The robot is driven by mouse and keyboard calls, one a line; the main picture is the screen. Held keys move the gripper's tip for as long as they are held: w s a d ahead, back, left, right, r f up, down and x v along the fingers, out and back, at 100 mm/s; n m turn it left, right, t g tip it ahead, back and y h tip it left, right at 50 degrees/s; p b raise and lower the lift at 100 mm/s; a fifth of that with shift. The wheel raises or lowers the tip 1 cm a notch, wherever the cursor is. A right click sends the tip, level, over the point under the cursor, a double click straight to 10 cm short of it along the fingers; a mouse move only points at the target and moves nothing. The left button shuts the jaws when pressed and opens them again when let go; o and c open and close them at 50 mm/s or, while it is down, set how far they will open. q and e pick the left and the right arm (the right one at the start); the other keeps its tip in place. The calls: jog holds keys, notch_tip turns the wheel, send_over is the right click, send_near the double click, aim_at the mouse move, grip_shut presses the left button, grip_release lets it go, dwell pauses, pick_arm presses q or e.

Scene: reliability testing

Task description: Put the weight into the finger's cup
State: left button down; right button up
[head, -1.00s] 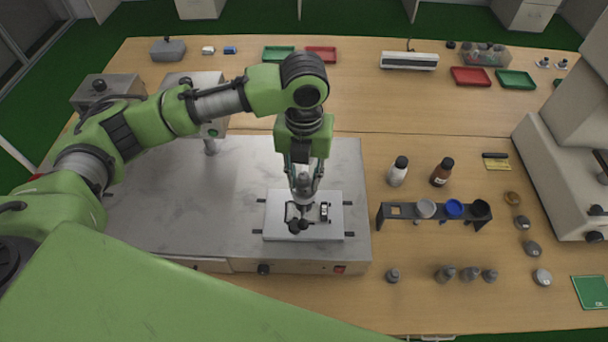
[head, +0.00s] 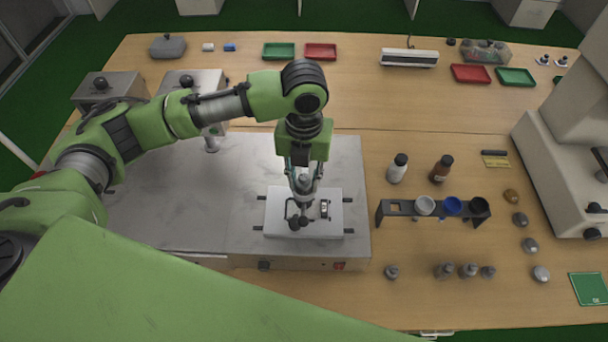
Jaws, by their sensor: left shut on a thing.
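My left gripper (head: 303,191) points straight down over a small black fixture (head: 299,220) on a white plate (head: 275,213). It is shut on a grey metal piece that looks like the weight, mostly hidden between the fingers. The fixture appears to be the finger mechanism. Its cup is hidden or too small to make out under the gripper, so I cannot tell whether the weight touches it. The plate lies on a large metal platform (head: 190,215). My right gripper is not in view.
A black rack (head: 400,208) with white, blue and black cups stands right of the platform. Two bottles (head: 398,168) stand behind it. Several small metal weights (head: 469,270) stand in front. A large pale machine (head: 560,170) is at the right edge. Trays (head: 320,51) lie at the back.

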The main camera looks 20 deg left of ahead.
pick_arm(q)
jog(key=c, duration=1.6)
grip_release()
jog(key=o, duration=0.6)
jog(key=shift+c, duration=0.2)
notch_tip(320, 180, up, 5)
jog(key=p, duration=0.4)
jog(key=shift+f+p, duration=0.1)
jog(key=shift+p, duration=0.3)
jog(key=shift+r, duration=1.15)
